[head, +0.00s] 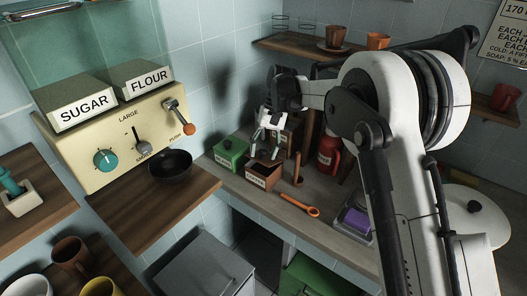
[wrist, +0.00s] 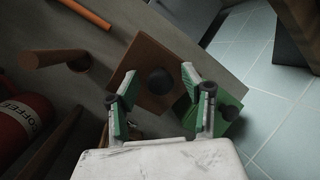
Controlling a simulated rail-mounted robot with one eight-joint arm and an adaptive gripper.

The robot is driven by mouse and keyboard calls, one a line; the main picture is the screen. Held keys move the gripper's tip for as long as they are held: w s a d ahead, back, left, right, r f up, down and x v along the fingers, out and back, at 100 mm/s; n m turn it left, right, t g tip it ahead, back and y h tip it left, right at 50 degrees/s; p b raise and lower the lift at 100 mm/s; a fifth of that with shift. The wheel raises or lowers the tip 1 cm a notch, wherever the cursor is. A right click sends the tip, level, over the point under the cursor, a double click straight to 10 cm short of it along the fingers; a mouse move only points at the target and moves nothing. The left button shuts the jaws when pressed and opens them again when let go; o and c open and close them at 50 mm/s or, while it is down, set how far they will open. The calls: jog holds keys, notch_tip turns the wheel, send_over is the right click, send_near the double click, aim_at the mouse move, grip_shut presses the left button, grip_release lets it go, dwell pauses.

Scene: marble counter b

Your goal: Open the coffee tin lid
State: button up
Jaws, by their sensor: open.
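My gripper (head: 266,148) is open and empty, pointing down above the small boxes. In the wrist view my gripper (wrist: 160,78) has its fingertips on either side of the dark round knob (wrist: 160,81) on a brown box (wrist: 146,62). I cannot tell whether they touch it.
A green box (head: 230,152) with a dark knob stands left of the brown box. A wooden upright (head: 297,168) and an orange-handled utensil (head: 290,203) lie to the right. A black pan (head: 170,165) sits under the sugar and flour dispenser. The counter's front edge is close.

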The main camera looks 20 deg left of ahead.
jog(key=v, duration=1.2)
